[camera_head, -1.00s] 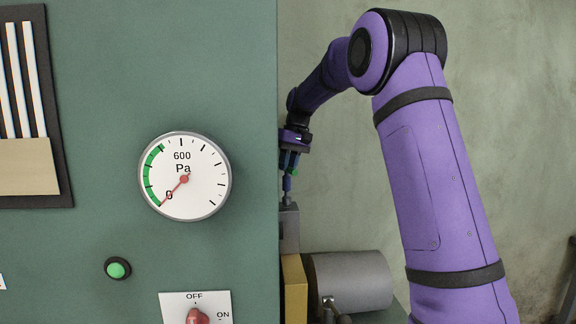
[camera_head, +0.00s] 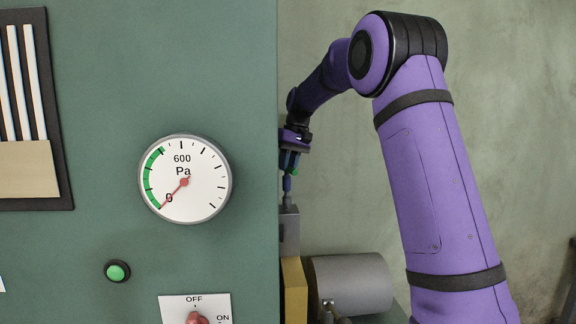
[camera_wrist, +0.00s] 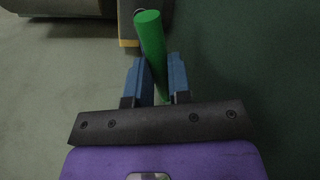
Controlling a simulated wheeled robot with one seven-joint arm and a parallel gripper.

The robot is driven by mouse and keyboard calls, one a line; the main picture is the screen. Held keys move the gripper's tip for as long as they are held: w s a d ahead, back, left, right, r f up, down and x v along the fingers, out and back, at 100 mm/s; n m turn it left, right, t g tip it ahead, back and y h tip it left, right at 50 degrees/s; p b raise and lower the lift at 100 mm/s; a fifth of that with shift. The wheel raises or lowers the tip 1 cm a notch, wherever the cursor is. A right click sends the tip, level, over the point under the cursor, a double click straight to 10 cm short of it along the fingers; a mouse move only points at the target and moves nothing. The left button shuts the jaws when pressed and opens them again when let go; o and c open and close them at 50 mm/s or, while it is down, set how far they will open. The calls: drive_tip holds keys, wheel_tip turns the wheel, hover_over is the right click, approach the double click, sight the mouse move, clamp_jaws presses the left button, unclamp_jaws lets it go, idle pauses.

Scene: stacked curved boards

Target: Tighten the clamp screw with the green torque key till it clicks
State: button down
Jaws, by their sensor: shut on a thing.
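The green torque key (camera_wrist: 151,42) is a plain green rod that stands between the blue fingers of my gripper (camera_wrist: 156,80) in the wrist view. My gripper is shut on it. In the head view my gripper (camera_head: 289,165) is small, at the right edge of the green panel, pointing down, with a bit of green showing. Its blue fingertips are just above a grey block (camera_head: 289,228). The clamp screw cannot be made out, and the key's lower end is not clear, so I cannot tell whether they touch.
A green cabinet panel (camera_head: 90,235) fills the left, with a round gauge (camera_head: 195,200) whose needle points at 0. It carries a green button (camera_head: 117,271) and a red switch (camera_head: 197,318). A grey cylinder (camera_head: 350,282) and a yellowish block (camera_head: 294,288) stand below my gripper.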

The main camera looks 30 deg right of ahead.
drive_tip(key=shift+r, duration=0.75)
idle(1.0)
drive_tip(key=shift+a+v, duration=0.2)
drive_tip(key=shift+v, duration=0.6)
drive_tip(key=shift+a+v, duration=0.2)
drive_tip(key=shift+v, duration=0.55)
drive_tip(key=shift+a+v, duration=0.15)
drive_tip(key=shift+v, duration=0.65)
